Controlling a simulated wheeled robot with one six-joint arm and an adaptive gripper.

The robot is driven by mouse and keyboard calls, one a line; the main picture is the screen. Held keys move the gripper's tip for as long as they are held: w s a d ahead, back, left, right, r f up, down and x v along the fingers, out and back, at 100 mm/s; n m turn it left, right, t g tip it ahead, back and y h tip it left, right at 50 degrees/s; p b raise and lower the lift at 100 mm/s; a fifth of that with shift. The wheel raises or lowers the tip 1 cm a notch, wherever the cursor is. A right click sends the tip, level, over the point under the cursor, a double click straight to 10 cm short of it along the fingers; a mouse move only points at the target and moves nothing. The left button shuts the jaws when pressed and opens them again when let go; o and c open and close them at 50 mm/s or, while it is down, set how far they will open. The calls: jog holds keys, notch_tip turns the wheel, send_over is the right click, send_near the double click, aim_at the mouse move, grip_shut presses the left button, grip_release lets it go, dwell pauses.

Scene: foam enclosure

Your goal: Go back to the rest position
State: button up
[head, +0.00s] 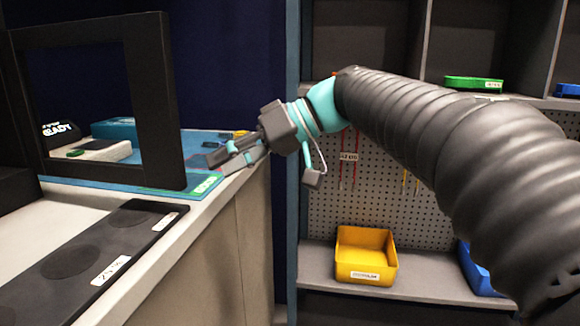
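My gripper (222,163) is at the end of my arm, which reaches in from the right in a dark ribbed sleeve with a teal wrist section. Its fingers point left and slightly down over the right edge of the counter (228,203), close to the blue mat (150,190). The fingers are seen at a slant and partly overlap, so I cannot tell how far apart they are. No held object can be made out between them.
A black frame (156,100) stands on the counter at left, with a white box (100,151) behind it. A black panel with round recesses (90,262) lies in front. Shelving at right holds a yellow bin (366,270), a green tray (473,84) and a pegboard (380,200).

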jog(key=s+d+f+m+t+h, duration=0.2)
jog(key=s+d+f+m+h, duration=0.1)
jog(key=d+f, duration=0.5)
jog(key=s+d+f+m+t+h+p, duration=0.1)
jog(key=s+d+f+m+t+h, duration=0.1)
jog(key=s+d+f+h, duration=0.3)
jog(key=s+d+f+m+t+h, duration=0.1)
jog(key=s+d+f+m+h, duration=0.3)
jog(key=s+d+f, duration=0.4)
jog(key=d+f+m, duration=0.1)
jog(key=d+f, duration=0.3)
jog(key=shift+s+t+p, duration=0.3)
jog(key=shift+t+p, duration=0.05)
jog(key=shift+t, duration=0.05)
